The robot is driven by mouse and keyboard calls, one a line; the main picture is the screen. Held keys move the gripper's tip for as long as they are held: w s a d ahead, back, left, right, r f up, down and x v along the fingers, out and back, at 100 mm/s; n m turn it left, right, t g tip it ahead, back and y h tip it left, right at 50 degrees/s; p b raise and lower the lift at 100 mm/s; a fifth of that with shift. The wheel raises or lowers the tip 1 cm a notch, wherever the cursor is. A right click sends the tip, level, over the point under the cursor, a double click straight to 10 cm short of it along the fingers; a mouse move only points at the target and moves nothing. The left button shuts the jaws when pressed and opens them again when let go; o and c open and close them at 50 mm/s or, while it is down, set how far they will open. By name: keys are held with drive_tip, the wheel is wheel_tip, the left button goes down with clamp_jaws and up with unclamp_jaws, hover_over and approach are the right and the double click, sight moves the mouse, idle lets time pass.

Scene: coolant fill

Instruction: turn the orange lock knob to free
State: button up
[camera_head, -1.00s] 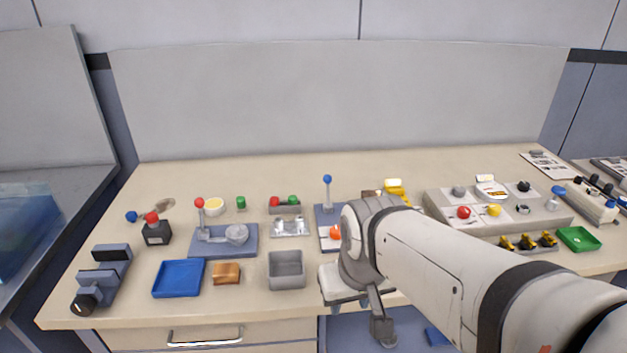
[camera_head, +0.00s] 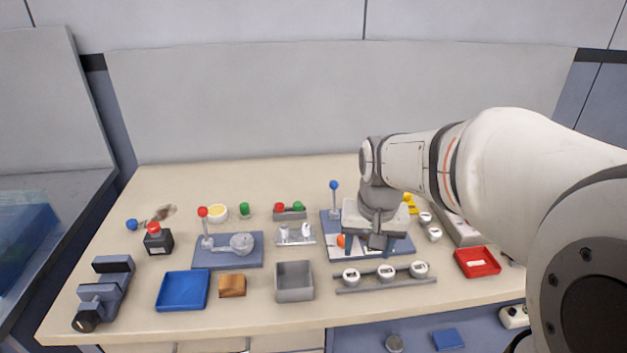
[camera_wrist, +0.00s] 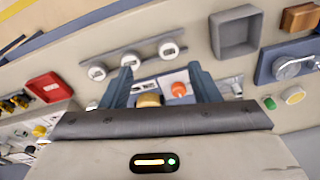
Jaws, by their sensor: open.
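The orange lock knob (camera_head: 341,240) sits on a pale panel on a blue base plate (camera_head: 327,220), which also carries a blue-tipped lever (camera_head: 334,200). In the wrist view the orange knob (camera_wrist: 179,89) lies between my fingers, nearer the right one. My gripper (camera_head: 368,246) is open and points down over this plate, with its fingers (camera_wrist: 161,84) apart. A gold-coloured part (camera_wrist: 149,100) also shows between them, partly hidden by my gripper body. My gripper hides much of the plate in the head view. I cannot tell whether a finger touches the knob.
A rail with three white dials (camera_head: 385,271) lies just in front of the plate. A grey bin (camera_head: 294,282) and a metal fixture (camera_head: 296,236) are to the left. A red tray (camera_head: 477,262) is to the right.

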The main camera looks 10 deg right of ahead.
drive_tip(key=w+f+m, duration=0.1)
drive_tip(key=w+f, duration=0.1)
drive_tip(key=w, duration=0.3)
drive_tip(key=w+f+m+g+p, duration=0.1)
drive_tip(key=w+f, duration=0.1)
drive_tip(key=w, duration=0.4)
drive_tip(key=w+f+m+p, duration=0.1)
drive_tip(key=w+m, duration=0.1)
drive_tip(key=w, duration=0.4)
drive_tip(key=shift+a+f+g, duration=0.1)
drive_tip(key=shift+f+g, duration=0.2)
drive_tip(key=shift+f, duration=0.1)
drive_tip(key=shift+w+f, duration=0.2)
drive_tip(key=shift+f, duration=0.05)
wheel_tip(320, 180, down, 8)
drive_tip(key=shift+r+p, duration=0.15)
drive_tip(key=shift+p, duration=0.45)
drive_tip(key=shift+c, duration=0.4)
